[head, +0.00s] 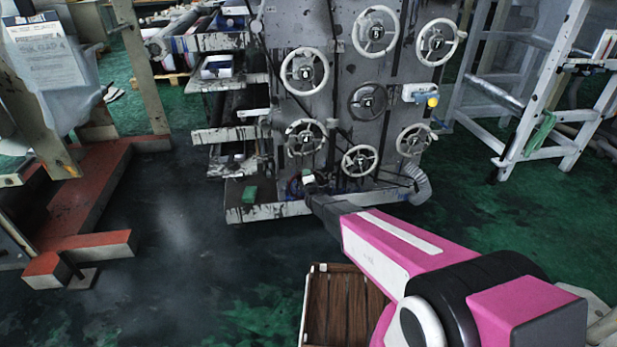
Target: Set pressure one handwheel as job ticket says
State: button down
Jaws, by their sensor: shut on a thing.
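Several spoked handwheels stand out from a grey machine panel (330,110). Most have pale rims, such as the upper left wheel (304,72), the left wheel below it (306,137) and the low middle wheel (361,161); a darker one (368,102) sits in the middle. Their small hub numbers are too unclear to tell which is pressure one. My gripper (309,183) is at the panel's lower left, below the left wheel. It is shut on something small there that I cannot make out. A printed sheet (46,55) hangs at the upper left; its text is not legible enough to read.
A wooden crate (318,310) stands on the floor under my arm. Red-topped beams (85,250) lie at the left. A white frame (530,105) stands at the right. The floor at centre left is clear.

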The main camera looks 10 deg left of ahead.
dwell(0.3)
jog(key=c, duration=1)
grip_release()
jog(key=v, duration=1)
jog(key=shift+s, duration=0.35)
jog(key=shift+d, duration=0.15)
